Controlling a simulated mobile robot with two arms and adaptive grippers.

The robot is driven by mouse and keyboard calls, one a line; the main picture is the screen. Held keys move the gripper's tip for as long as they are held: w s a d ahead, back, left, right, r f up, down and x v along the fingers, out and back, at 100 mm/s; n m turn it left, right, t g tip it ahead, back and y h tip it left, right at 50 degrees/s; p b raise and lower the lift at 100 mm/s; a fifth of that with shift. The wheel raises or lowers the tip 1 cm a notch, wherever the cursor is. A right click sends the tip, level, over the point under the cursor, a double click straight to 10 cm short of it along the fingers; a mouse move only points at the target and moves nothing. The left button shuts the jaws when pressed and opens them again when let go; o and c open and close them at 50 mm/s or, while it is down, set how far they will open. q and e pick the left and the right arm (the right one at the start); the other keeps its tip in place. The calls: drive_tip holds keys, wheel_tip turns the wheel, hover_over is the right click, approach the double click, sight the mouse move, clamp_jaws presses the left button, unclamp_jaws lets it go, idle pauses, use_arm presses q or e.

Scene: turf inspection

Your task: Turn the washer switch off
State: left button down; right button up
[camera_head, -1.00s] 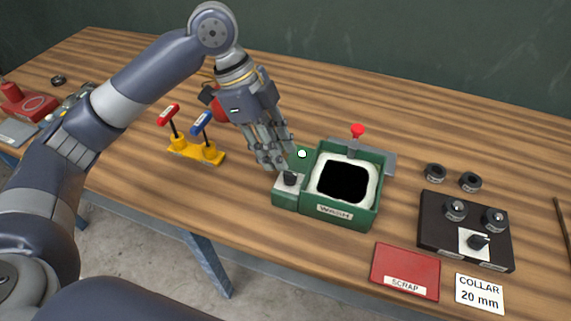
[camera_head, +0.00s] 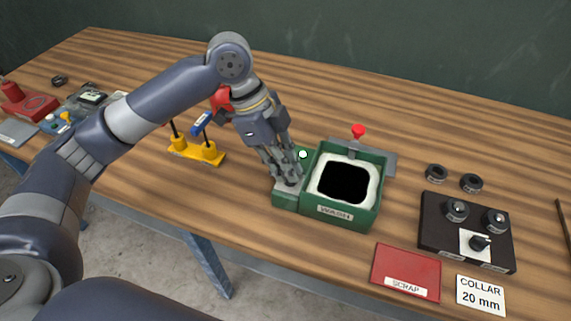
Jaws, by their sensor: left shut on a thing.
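The green washer (camera_head: 340,213) stands on the table in the middle of the view, with a "WASH" label, a white foamy rim and a dark opening. Its side block (camera_head: 284,200) is at its left and carries the switch, which my left gripper now hides. My left gripper (camera_head: 288,182) points down and is shut on the switch on top of this block. A white round light (camera_head: 303,154) shows on the green part behind the gripper. My right gripper is not in view.
A yellow stand (camera_head: 197,153) with red and blue handles is left of my gripper. A red-knobbed lever (camera_head: 358,132) rises behind the washer. A red scrap tray (camera_head: 405,272), a collar card (camera_head: 480,294) and a black fixture (camera_head: 466,232) are at the right.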

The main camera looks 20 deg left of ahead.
use_arm(q)
drive_tip(key=shift+r+p, duration=0.15)
drive_tip(key=shift+p, duration=0.4)
drive_tip(key=n+t+p, duration=0.1)
drive_tip(key=n+p, duration=0.1)
drive_tip(key=p, duration=0.2)
drive_tip(key=n+t+p, duration=0.1)
drive_tip(key=n+p, duration=0.2)
drive_tip(key=p, duration=0.1)
drive_tip(key=s+n+p, duration=0.1)
drive_tip(key=n+p, duration=0.1)
drive_tip(key=p, duration=0.2)
drive_tip(key=shift+d+r+t+y, duration=0.15)
drive_tip(key=shift+r+t+y, duration=0.15)
drive_tip(key=shift+t+y, duration=0.1)
drive_tip(key=n+p, duration=0.2)
drive_tip(key=p, duration=0.2)
drive_tip(key=n+t+y+p, duration=0.1)
drive_tip(key=n+p, duration=0.2)
drive_tip(key=p, duration=0.1)
drive_tip(key=n+y+p, duration=0.1)
drive_tip(key=n+p, duration=0.2)
drive_tip(key=p, duration=0.1)
drive_tip(key=shift+s+d+f+t, duration=0.1)
drive_tip(key=shift+d+f+t, duration=0.1)
drive_tip(key=shift+d+t, duration=0.15)
drive_tip(key=shift+f+n+y+p, duration=0.25)
drive_tip(key=shift+n+y+p, duration=0.45)
drive_tip(key=shift+n+p, duration=0.85)
